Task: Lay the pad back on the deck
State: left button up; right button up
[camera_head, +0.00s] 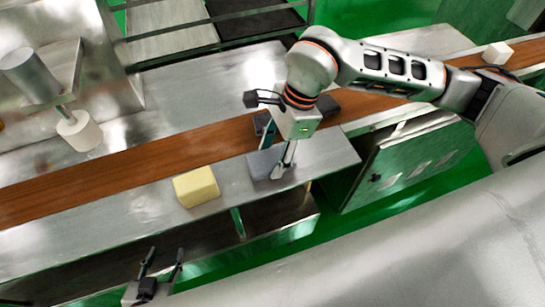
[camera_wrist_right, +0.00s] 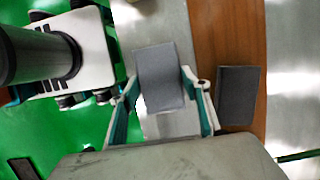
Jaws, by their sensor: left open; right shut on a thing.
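A grey pad (camera_head: 262,163) is at my right gripper, over the front steel deck (camera_head: 140,218). My right gripper (camera_head: 276,160) points down and is shut on this pad. In the right wrist view the pad (camera_wrist_right: 160,70) sits between the two fingers of the gripper (camera_wrist_right: 160,84). I cannot tell whether its underside touches the deck. My left gripper (camera_head: 160,264) is open and empty, low in front of the deck.
A pale yellow block (camera_head: 196,186) stands on the deck left of the held pad. The brown belt (camera_head: 130,155) runs behind the deck. A white block (camera_head: 497,53) is at far right. The deck's front left is clear.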

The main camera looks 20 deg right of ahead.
pick_arm(q)
jog(key=shift+f, duration=0.1)
pick_arm(e)
jog(key=shift+f, duration=0.8)
jog(key=shift+f, duration=0.2)
jog(key=o, duration=1.1)
pick_arm(q)
jog(key=shift+a, duration=0.1)
pick_arm(e)
jog(key=shift+r, duration=0.1)
jog(key=shift+r, duration=0.25)
jog(key=v, duration=1)
jog(key=shift+d+p, duration=0.1)
jog(key=shift+p, duration=0.25)
pick_arm(q)
jog(key=shift+s, duration=0.25)
pick_arm(e)
jog(key=shift+v, duration=0.85)
